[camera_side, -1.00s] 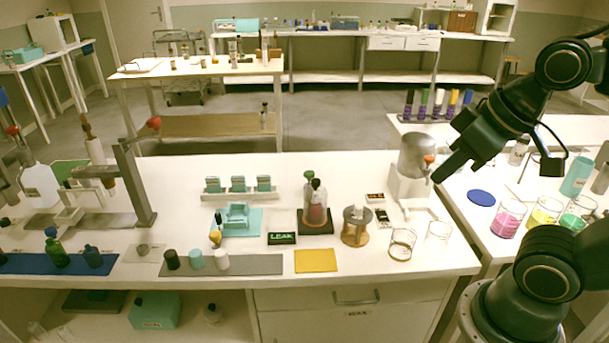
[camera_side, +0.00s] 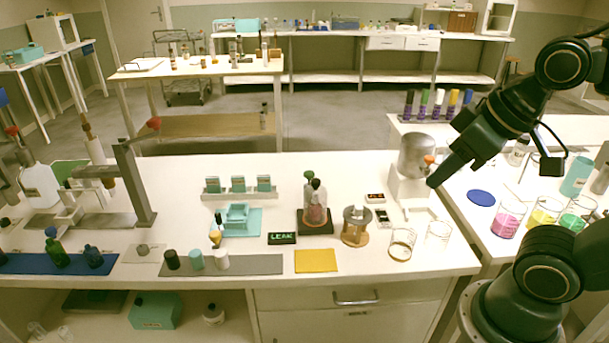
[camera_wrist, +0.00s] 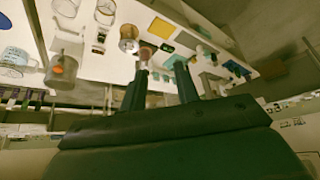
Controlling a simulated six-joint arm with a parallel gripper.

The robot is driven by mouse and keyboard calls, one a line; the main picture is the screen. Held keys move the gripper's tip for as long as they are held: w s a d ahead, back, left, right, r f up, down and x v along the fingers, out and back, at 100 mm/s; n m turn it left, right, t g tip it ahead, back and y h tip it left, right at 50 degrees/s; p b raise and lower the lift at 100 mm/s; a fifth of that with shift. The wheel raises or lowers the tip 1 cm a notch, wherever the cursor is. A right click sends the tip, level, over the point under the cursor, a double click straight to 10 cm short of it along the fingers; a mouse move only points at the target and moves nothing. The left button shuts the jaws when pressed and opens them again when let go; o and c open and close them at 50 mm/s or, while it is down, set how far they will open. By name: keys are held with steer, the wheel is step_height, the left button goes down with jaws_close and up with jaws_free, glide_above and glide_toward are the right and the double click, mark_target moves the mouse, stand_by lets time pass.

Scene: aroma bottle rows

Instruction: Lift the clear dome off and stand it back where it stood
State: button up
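A clear cover that looks like the dome (camera_side: 356,214) stands upright on a round wooden base near the front of the bench. Its contents are hard to make out. In the wrist view the round wooden base (camera_wrist: 129,46) shows at the upper left. My gripper (camera_side: 434,181) is in the air to the right of the dome, near the grey cylinder, and touches nothing that I can see. In the wrist view my gripper (camera_wrist: 162,76) has its two fingers apart, with nothing held between them. The fingers point toward the bench.
A reddish bottle on a black stand (camera_side: 316,224) is just left of the dome. Two clear beakers (camera_side: 402,244) stand to its right. A yellow mat (camera_side: 316,261) lies in front left. A grey cylinder on a white stand (camera_side: 416,155) rises behind right.

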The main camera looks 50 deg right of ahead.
steer(key=o, duration=1.2)
steer(key=shift+c, duration=0.2)
steer(key=shift+w, duration=0.15)
steer(key=w+d+f+n+g+y, duration=0.1)
steer(key=w+d+n, duration=0.15)
steer(key=w, duration=0.75)
steer(key=w+d+f+n+g, duration=0.1)
steer(key=w+d+n, duration=0.15)
steer(key=w, duration=0.65)
steer(key=w+d+f+n+y, duration=0.1)
steer(key=w+d+f+n, duration=0.1)
steer(key=w+d+f, duration=0.2)
steer(key=w+d+f+n+y, duration=0.1)
steer(key=w+d+f+n, duration=0.1)
steer(key=w+d+f, duration=0.3)
steer(key=w+f, duration=0.3)
steer(key=f, duration=0.2)
steer(key=shift+w, duration=0.25)
